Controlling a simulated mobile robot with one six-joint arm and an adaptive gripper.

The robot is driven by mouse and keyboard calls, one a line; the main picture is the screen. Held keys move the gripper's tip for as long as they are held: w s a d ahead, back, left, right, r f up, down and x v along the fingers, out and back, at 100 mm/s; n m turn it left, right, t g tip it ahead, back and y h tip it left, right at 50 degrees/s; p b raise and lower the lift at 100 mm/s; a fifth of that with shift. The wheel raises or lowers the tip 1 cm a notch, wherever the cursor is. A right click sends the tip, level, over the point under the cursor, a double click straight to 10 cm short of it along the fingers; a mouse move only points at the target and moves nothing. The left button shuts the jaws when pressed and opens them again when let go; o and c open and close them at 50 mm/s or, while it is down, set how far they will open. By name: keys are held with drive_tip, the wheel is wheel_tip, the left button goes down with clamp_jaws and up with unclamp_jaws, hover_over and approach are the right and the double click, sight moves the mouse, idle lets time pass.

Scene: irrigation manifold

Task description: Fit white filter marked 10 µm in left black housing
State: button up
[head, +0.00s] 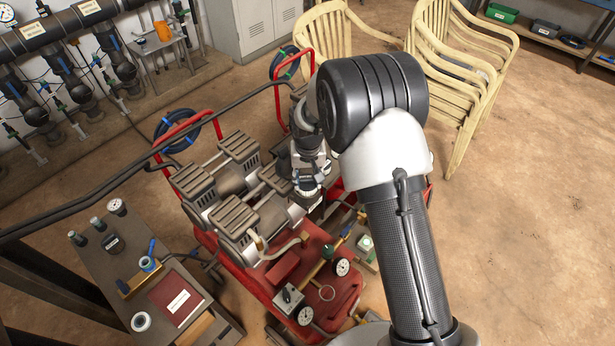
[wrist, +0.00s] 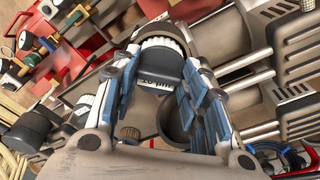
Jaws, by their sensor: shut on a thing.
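My gripper (wrist: 160,85) is shut on a white filter (wrist: 165,45) with a pleated rim and a dark band; "10 µm" shows on its label, upside down in the wrist view. Blue-padded fingers press on both sides of it. Another black cylinder (wrist: 30,125) lies at the left.
The red cart (head: 300,265) carries grey ribbed compressor heads (head: 238,150), gauges and hoses. A workbench (head: 125,255) with small items stands at the lower left. Piping with black bodies (head: 75,75) runs along the wall. Cream chairs (head: 465,60) stand behind; the floor right is clear.

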drive_tip(key=shift+f+b, duration=0.45)
drive_tip(key=shift+f, duration=0.25)
drive_tip(key=shift+f+b, duration=0.45)
drive_tip(key=shift+f, duration=0.25)
idle(0.4)
drive_tip(key=o, duration=1.1)
drive_tip(key=shift+o, duration=0.7)
drive_tip(key=shift+o, duration=0.7)
drive_tip(key=shift+r, duration=0.1)
drive_tip(key=shift+r+p, duration=2.25)
drive_tip(key=shift+r, duration=1.15)
